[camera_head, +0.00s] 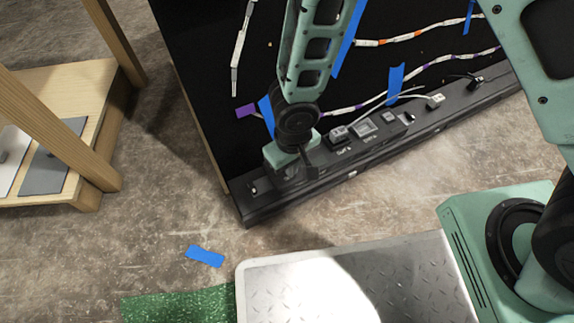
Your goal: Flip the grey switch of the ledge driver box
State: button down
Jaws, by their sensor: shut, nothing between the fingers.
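The black ledge (460,108) runs along the foot of a black upright board. A dark driver box (384,133) sits on it right of my gripper, with small grey parts and faint white labels on top. One raised grey piece (389,117) shows at its right part; I cannot tell for sure which piece is the grey switch. My gripper (310,172) is low over the left part of the ledge, left of the labelled parts. Its dark fingers are shut and empty. My wrist and gripper hide part of the ledge; I cannot tell whether the fingers touch it.
LED strips (440,60) and blue tape (348,40) are on the black board (210,60). Thin cables run to plugs (436,101) on the ledge's right. A wooden table (80,90) stands at left. The floor (160,210) before the ledge is mostly clear, with one blue tape piece (205,256).

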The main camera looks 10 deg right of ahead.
jog(key=shift+f+b, duration=0.55)
jog(key=shift+f, duration=0.15)
jog(key=shift+f, duration=0.15)
jog(key=shift+w+a, duration=0.1)
jog(key=shift+w, duration=0.2)
jog(key=shift+w+a+p, duration=0.35)
jog(key=shift+w+p, duration=0.55)
jog(key=shift+p, duration=0.05)
notch_tip(320, 180, up, 7)
jog(key=p, duration=0.5)
jog(key=shift+s+d+p, duration=0.15)
jog(key=shift+s+p, duration=0.15)
jog(key=shift+s, duration=0.1)
dwell(0.3)
